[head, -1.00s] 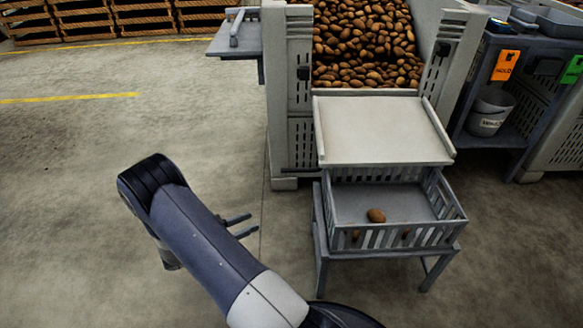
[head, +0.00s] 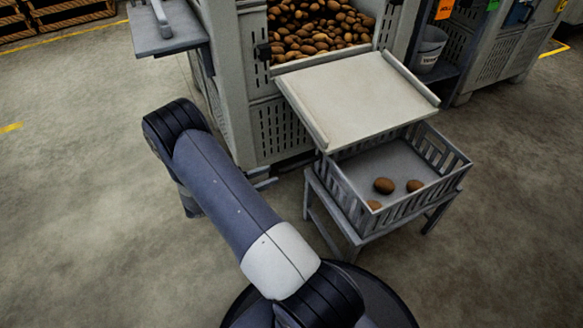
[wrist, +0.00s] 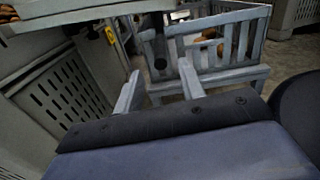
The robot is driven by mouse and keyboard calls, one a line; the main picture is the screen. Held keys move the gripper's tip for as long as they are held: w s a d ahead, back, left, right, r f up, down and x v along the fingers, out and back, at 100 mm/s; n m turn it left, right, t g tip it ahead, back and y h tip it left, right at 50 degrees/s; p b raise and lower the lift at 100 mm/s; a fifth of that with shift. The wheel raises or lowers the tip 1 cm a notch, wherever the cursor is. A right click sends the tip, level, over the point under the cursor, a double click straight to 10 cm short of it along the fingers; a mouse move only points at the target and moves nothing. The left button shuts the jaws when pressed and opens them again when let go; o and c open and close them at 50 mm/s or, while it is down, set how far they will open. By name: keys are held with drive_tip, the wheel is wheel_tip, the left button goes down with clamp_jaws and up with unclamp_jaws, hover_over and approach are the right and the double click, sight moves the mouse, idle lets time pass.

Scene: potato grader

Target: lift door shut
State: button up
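The door is a pale flat flap (head: 355,100) with raised side rims. It hangs open, sloping out from the front of the potato bin (head: 232,90) over a grey slatted crate (head: 345,195). Its edge crosses the top of the wrist view (wrist: 80,12). My gripper (wrist: 159,87) is open and empty, its two fingers apart below the flap, beside the bin's slotted wall. A dark rounded rod (wrist: 156,55) shows beyond and between the fingers; I cannot tell whether they touch it. In the head view my arm mostly hides the gripper.
The crate holds a few potatoes (head: 384,186) and stands on a grey stand (head: 357,243) close to my arm. A small side shelf (head: 165,35) juts from the bin at upper left.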

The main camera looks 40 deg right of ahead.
sight(291, 166)
drive_tip(key=b+x, duration=0.1)
drive_tip(key=x, duration=0.7)
drive_tip(key=shift+d+b, duration=0.2)
drive_tip(key=shift+b, duration=0.2)
drive_tip(key=shift+c, duration=0.6)
clamp_jaws()
